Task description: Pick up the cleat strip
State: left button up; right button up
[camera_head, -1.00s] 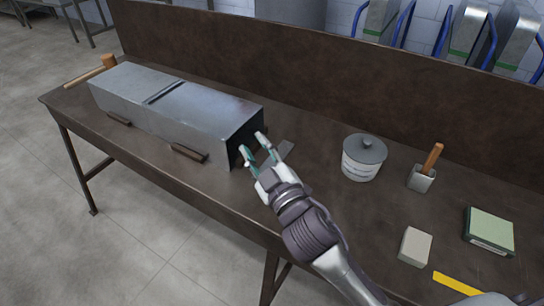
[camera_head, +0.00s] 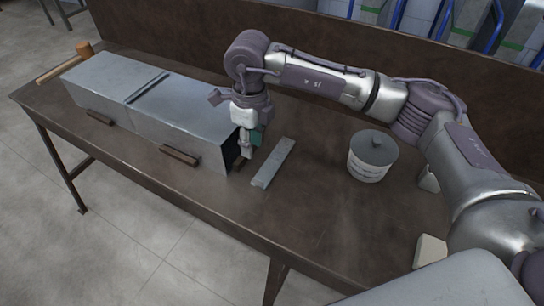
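A flat grey metal strip (camera_head: 273,162), which looks like the cleat strip, lies on the brown workbench (camera_head: 310,215) just right of the duct's open end. The grey sheet-metal duct (camera_head: 165,110) lies lengthwise on the bench, with a dark narrow strip (camera_head: 147,88) across its top at the seam. My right gripper (camera_head: 247,156) points down at the duct's open right end, left of the grey strip and apparently apart from it. Its fingers overlap in this view, so their gap is unclear. My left gripper is out of view.
Dark bars (camera_head: 179,155) sit along the duct's front side. A mallet (camera_head: 64,63) lies at the far left end. A lidded white can (camera_head: 370,157) stands right of the strip. A pale block (camera_head: 430,250) is partly hidden by my arm. The bench's front middle is clear.

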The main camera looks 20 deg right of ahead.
jog(key=p, duration=0.1)
send_near(257, 177)
jog(key=shift+s+a+f, duration=0.15)
jog(key=shift+s+f, duration=0.1)
jog(key=shift+s, duration=0.35)
jog(key=shift+s+a+f, duration=0.15)
jog(key=shift+s+f, duration=0.1)
jog(key=shift+s, duration=0.35)
jog(key=shift+s+f+p, duration=0.1)
jog(key=shift+f+p, duration=0.45)
jog(key=shift+f, duration=0.05)
notch_tip(257, 177, down, 4)
jog(key=shift+f+p, duration=0.2)
jog(key=shift+p, duration=0.4)
grip_shut()
